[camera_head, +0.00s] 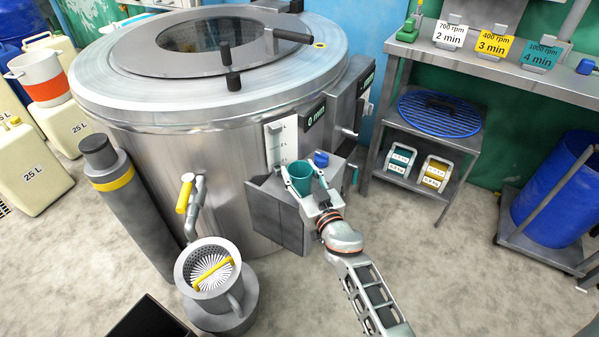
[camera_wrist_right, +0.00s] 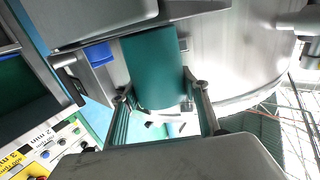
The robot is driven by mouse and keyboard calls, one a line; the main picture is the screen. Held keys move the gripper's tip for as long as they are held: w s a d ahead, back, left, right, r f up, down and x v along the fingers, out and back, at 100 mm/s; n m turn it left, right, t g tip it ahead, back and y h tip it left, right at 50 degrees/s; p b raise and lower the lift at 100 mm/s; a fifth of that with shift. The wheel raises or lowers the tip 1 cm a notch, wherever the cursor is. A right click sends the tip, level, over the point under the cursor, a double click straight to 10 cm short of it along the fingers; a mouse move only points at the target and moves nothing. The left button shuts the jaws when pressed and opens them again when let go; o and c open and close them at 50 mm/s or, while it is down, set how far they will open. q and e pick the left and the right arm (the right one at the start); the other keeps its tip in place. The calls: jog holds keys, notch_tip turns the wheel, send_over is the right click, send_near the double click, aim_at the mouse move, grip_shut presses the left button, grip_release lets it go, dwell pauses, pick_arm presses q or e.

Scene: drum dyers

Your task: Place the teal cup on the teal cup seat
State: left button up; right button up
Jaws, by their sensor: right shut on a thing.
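The teal cup (camera_head: 301,177) is at the side of the big steel drum, upright or nearly so, above a grey metal bracket (camera_head: 277,212). My right gripper (camera_head: 315,190) is shut on the cup. In the right wrist view the teal cup (camera_wrist_right: 153,68) sits between the two fingers of my right gripper (camera_wrist_right: 157,88). A blue piece (camera_head: 321,159) is just behind the cup; it also shows in the wrist view (camera_wrist_right: 99,54). I cannot make out the teal cup seat, and whether the cup touches the bracket is unclear. My left gripper is not in view.
The steel drum (camera_head: 200,175) fills the middle left. A steel pot with a yellow handle (camera_head: 210,280) stands in front of it. A steel shelf table (camera_head: 500,68) with a lower shelf stands at the right. Open floor (camera_head: 480,270) lies at the lower right.

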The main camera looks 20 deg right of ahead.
jog(key=o, duration=1.1)
jog(key=shift+f, duration=0.25)
jog(key=shift+c, duration=0.2)
jog(key=shift+r, duration=0.5)
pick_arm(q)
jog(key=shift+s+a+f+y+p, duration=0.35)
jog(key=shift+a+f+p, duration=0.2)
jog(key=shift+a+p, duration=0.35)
pick_arm(e)
jog(key=s, duration=1.2)
jog(key=shift+d+f, duration=0.2)
jog(key=shift+f, duration=0.05)
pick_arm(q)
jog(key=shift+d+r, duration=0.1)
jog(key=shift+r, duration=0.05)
